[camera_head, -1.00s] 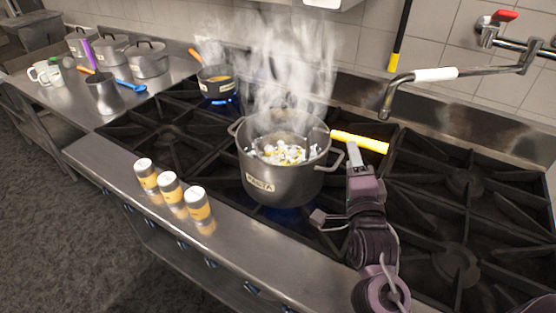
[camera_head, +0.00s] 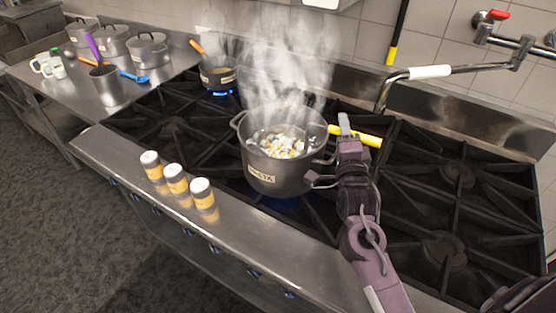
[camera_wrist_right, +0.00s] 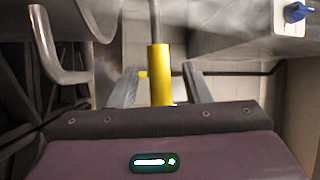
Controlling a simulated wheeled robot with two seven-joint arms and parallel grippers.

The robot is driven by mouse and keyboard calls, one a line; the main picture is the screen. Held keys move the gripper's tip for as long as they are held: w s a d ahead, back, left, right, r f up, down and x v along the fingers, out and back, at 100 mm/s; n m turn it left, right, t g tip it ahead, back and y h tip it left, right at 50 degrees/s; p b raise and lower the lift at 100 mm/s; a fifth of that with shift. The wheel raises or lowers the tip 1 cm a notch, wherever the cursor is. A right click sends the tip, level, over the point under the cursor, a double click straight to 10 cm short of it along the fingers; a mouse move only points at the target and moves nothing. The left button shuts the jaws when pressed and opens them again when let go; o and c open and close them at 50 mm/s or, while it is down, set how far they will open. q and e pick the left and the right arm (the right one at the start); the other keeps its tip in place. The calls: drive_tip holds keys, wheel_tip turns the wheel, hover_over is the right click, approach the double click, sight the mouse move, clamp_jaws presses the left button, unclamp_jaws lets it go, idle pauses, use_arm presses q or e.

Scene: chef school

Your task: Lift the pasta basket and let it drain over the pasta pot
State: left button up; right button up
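The grey pasta pot (camera_head: 262,178) with a label stands on the stove, steaming heavily. The pasta basket (camera_head: 285,143) sits in the pot with pale and yellow pasta in it; its rim is blurred by steam. Its yellow handle (camera_head: 362,137) sticks out to the right over the pot's rim. My right gripper (camera_head: 329,149) is at the pot's right side, by the handle. In the right wrist view the handle (camera_wrist_right: 159,75) lies between the two widely spread fingers of the open gripper (camera_wrist_right: 160,70), with gaps on both sides. My left gripper is not in view.
A pot filler tap (camera_head: 432,72) reaches over the stove at the back right. A smaller pan (camera_head: 218,78) stands over a blue flame behind left. Three yellow-labelled shakers (camera_head: 177,181) stand on the front ledge. The burners on the right are free.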

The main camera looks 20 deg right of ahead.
clamp_jaws()
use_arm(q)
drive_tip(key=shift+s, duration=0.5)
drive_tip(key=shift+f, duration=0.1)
use_arm(e)
drive_tip(key=shift+r, duration=0.15)
drive_tip(key=shift+r, duration=0.65)
use_arm(q)
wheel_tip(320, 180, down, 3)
drive_tip(key=b, duration=0.2)
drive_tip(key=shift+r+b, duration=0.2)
drive_tip(key=shift+b, duration=0.15)
use_arm(e)
wheel_tip(320, 180, up, 18)
drive_tip(key=shift+r, duration=0.25)
